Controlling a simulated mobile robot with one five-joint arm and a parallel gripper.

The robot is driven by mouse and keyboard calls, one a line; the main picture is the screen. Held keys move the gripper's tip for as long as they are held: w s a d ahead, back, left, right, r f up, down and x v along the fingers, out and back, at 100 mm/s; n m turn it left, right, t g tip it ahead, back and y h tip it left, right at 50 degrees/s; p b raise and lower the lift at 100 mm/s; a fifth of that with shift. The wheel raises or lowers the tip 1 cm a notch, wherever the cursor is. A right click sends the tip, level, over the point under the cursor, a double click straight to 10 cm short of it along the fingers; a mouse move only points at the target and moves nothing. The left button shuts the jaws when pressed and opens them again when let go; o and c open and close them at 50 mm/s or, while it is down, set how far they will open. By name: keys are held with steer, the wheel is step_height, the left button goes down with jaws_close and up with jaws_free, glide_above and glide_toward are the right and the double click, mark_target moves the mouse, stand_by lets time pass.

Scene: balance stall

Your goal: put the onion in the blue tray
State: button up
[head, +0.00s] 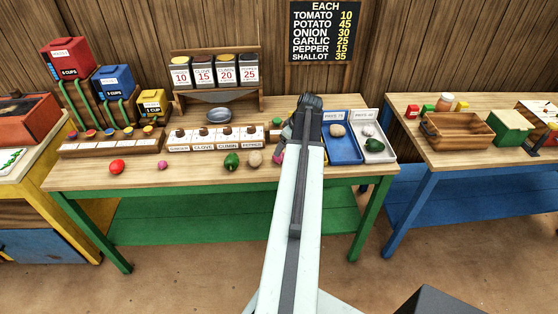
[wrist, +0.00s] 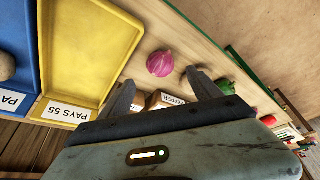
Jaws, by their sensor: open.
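The onion (wrist: 162,63) is purple-pink and lies on the wooden table beside the yellow tray in the wrist view. In the head view the onion (head: 278,153) shows only partly beside my arm. My gripper (wrist: 163,85) is open and empty, its fingers apart, with the onion just beyond the gap between the tips. The fingertips are hard to make out in the head view. The blue tray (head: 343,155) stands right of my arm and holds a pale brown potato (head: 338,130). Its edge (wrist: 22,45) shows at the left of the wrist view.
The empty yellow tray (wrist: 95,45) lies between the onion and blue tray. A white tray (head: 381,154) right of the blue one holds a green pepper (head: 374,145) and a pale item. A potato (head: 255,158), another pepper (head: 232,161), a small pink item (head: 162,165) and a tomato (head: 117,167) line the front.

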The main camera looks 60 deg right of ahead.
steer(key=shift+b+x, duration=0.3)
steer(key=shift+x, duration=0.6)
steer(key=b+x, duration=0.5)
steer(key=shift+s+f, duration=0.15)
steer(key=shift+s, duration=0.05)
steer(key=shift+c, duration=0.2)
steer(key=c, duration=1.5)
steer(key=p+v, duration=0.2)
steer(key=w+p+v, duration=0.1)
steer(key=p+v, duration=0.1)
steer(key=shift+s+a+r, duration=0.1)
steer(key=shift+a+r, duration=0.05)
steer(key=shift+r, duration=0.15)
steer(key=shift+c, duration=0.2)
steer(key=s+a, duration=0.2)
steer(key=s, duration=0.5)
steer(key=s+a+p, duration=0.1)
steer(key=s+a, duration=0.2)
steer(key=s, duration=0.4)
steer(key=shift+r, duration=0.5)
